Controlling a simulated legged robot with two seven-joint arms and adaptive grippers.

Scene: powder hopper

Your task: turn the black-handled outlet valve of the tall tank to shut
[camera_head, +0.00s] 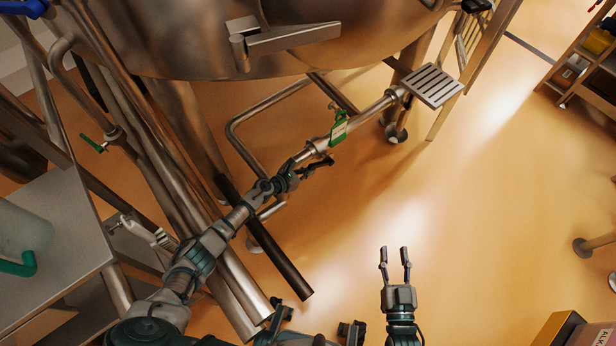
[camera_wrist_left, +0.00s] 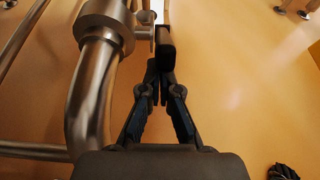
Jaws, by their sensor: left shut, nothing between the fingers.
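The tall steel tank (camera_head: 180,50) fills the top of the head view. A steel outlet pipe (camera_head: 370,108) runs below it, with a green part (camera_head: 339,128) on it. The black valve handle (camera_head: 322,163) shows just beyond my left gripper (camera_head: 308,168). In the left wrist view the black handle (camera_wrist_left: 165,48) points toward me, right at the tips of my left gripper (camera_wrist_left: 158,72). The fingers are shut and empty; whether they touch the handle I cannot tell. The steel valve body (camera_wrist_left: 105,25) is left of it. My right gripper (camera_head: 395,258) is open and empty over the floor.
A slotted steel plate (camera_head: 432,86) is at the pipe's far end. Bent steel tubing (camera_head: 235,130) and a dark bar (camera_head: 275,255) lie near my left arm. A grey table (camera_head: 50,230) stands at left. Shelves (camera_head: 590,60) are at upper right. The middle-right floor is clear.

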